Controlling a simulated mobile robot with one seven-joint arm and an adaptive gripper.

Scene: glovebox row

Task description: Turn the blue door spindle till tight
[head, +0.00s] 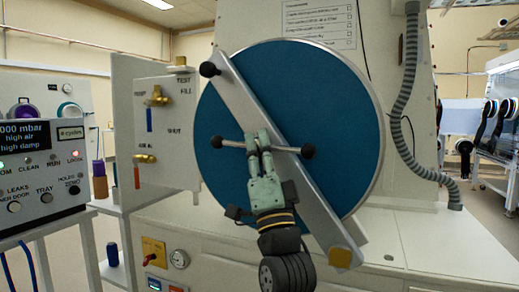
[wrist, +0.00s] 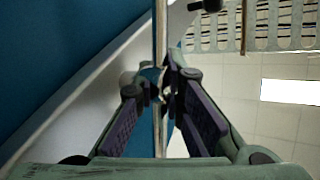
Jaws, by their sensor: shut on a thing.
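The blue round door (head: 330,100) faces me in the head view, with a pale rim and a grey bar (head: 238,92) slanting across it from upper left to lower right. The door spindle (head: 308,150) has a thin cross handle with a dark knob at each end, lying nearly level in front of the bar's middle. My gripper (head: 259,143) reaches up from below and is shut on the spindle handle between its knobs. In the wrist view the fingers (wrist: 160,87) close around the thin rod (wrist: 160,30). The fingers partly hide the spindle's centre.
A valve panel (head: 165,125) with brass taps stands left of the door. A control box (head: 40,140) is at far left. A grey ribbed hose (head: 408,100) hangs at right. A dark knob (head: 210,69) tops the bar, and a brass block (head: 340,257) sits at its lower end.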

